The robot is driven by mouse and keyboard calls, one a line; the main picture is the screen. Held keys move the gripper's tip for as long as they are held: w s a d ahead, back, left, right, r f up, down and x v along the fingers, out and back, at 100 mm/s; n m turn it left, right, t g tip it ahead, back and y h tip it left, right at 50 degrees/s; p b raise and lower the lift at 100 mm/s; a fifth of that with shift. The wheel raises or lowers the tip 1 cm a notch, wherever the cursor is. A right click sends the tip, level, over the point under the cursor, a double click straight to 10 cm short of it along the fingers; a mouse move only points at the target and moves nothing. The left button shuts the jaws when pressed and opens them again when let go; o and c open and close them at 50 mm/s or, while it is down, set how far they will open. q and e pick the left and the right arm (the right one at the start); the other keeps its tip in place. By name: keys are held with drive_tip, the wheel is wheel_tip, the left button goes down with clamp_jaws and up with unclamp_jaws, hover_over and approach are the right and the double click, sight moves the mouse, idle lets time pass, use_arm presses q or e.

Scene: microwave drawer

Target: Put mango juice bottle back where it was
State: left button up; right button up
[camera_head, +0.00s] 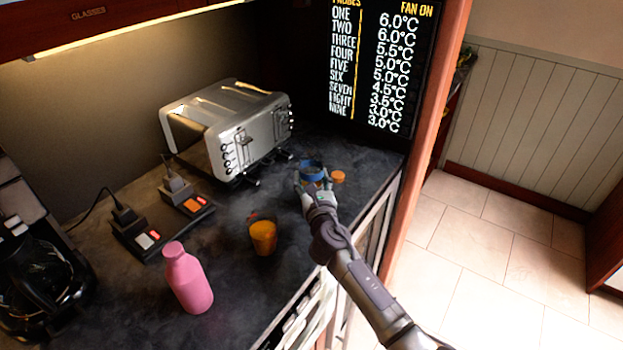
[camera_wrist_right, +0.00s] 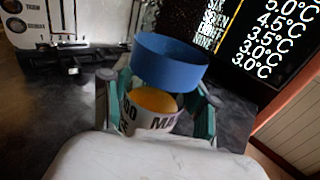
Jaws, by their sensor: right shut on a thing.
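The mango juice bottle (camera_wrist_right: 150,118) has a wide blue top (camera_wrist_right: 170,62), an orange shoulder and a white label with dark letters, partly cut off. My right gripper (camera_wrist_right: 157,105) is shut around its body, one finger on each side. In the head view my right gripper (camera_head: 314,190) holds the bottle, seen by its blue top (camera_head: 312,168), over the far right part of the dark counter (camera_head: 225,215), near the front edge. The bottle looks about upright. Its base is hidden, so I cannot tell whether it touches the counter. My left gripper is not in view.
A small orange cap-like thing (camera_head: 338,176) lies just right of the bottle. A steel toaster (camera_head: 228,130) stands behind to the left. An orange cup (camera_head: 263,238) and a pink bottle (camera_head: 188,280) stand nearer. A coffee maker (camera_head: 40,270) is at far left. A display panel (camera_head: 375,65) stands behind.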

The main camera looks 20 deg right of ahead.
drive_tip(key=o, duration=1.5)
drive_tip(key=shift+f, duration=0.1)
drive_tip(key=shift+r, duration=0.3)
drive_tip(key=s, duration=0.4)
drive_tip(key=s+a, duration=0.1)
drive_tip(key=s, duration=0.7)
drive_tip(key=shift+a+f, duration=0.1)
drive_tip(key=shift+a, duration=0.15)
